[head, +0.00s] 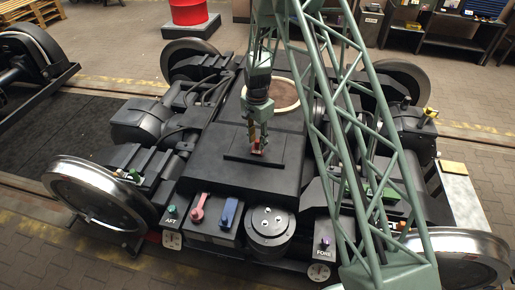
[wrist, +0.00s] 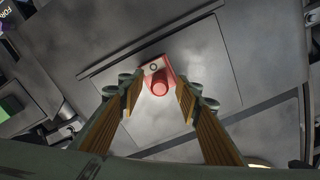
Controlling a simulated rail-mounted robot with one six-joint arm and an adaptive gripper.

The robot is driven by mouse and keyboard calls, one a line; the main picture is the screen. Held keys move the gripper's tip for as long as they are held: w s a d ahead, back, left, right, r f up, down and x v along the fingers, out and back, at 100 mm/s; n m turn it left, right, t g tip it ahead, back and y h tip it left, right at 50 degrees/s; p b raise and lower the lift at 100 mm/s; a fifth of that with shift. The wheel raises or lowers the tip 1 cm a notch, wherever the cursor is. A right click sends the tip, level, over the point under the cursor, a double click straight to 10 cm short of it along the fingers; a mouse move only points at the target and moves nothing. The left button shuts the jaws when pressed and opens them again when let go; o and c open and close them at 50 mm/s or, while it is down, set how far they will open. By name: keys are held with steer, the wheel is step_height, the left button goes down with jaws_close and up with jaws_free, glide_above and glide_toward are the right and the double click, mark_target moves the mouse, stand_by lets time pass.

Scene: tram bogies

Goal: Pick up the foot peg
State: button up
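A small red peg-like piece with a round end and a pale plate with a hole, which looks like the foot peg (wrist: 160,88), lies on the flat dark plate (head: 240,157) in the middle of the bogie. It also shows as a small red spot in the head view (head: 260,147). My gripper (head: 257,143) points down right over it. In the wrist view my gripper (wrist: 158,97) is open, with the peg showing between the tips of its two tan-padded fingers. I cannot tell whether the fingers touch it.
A pink-red lever (head: 198,208) and a blue block (head: 229,212) sit on the front of the bogie, beside a round black cap (head: 270,228). Large wheels (head: 97,196) stand at the corners. A green lattice structure (head: 350,130) crosses the right side of the head view.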

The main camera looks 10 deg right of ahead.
steer(key=shift+f, duration=0.8)
steer(key=shift+c, duration=0.5)
steer(key=c, duration=0.8)
